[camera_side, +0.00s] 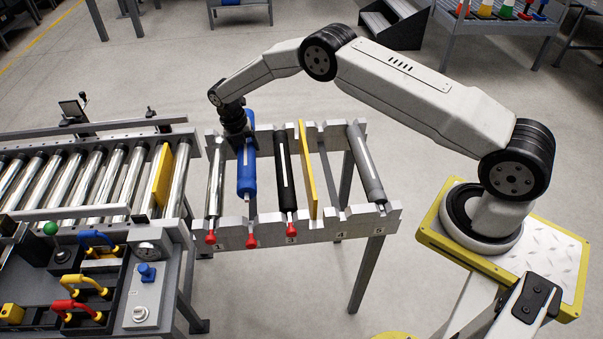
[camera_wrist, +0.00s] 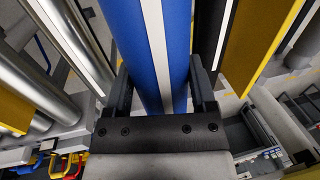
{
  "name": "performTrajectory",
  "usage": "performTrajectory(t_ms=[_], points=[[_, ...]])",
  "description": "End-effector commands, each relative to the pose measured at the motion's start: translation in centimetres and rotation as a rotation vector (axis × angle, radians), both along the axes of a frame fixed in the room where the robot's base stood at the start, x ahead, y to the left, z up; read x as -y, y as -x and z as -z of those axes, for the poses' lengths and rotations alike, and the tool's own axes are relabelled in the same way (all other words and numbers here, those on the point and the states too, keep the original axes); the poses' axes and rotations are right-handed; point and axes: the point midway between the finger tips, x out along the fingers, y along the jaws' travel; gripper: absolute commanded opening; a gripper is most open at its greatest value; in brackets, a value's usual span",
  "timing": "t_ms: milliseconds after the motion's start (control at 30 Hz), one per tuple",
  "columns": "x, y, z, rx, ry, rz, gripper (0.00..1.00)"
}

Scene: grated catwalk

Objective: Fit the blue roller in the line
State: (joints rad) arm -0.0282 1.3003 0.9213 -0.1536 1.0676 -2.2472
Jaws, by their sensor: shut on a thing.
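The blue roller (camera_side: 247,180) lies in the second place of the grey rack (camera_side: 340,224), with a red end at its near end. My gripper (camera_side: 238,135) is at its far part from above. In the wrist view my gripper (camera_wrist: 160,100) has a finger on each side of the blue roller (camera_wrist: 140,30) and is shut on it. The roller line (camera_side: 70,180) at the left holds several steel rollers and a yellow plate (camera_side: 162,175). Whether the roller is lifted off its rests I cannot tell.
A control panel (camera_side: 146,290) and a tray with coloured handles (camera_side: 92,285) stand in front of the line.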

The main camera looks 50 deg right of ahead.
Motion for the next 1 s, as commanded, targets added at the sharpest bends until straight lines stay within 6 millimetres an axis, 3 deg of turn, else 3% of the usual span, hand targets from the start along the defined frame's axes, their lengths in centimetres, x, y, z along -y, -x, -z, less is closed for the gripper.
performTrajectory(t_ms=[267,1000], points=[[0.0,-0.1,0.6,0.002,0.000,0.002,0.00],[0.0,-0.1,4.5,0.005,-0.001,0.003,0.00]])
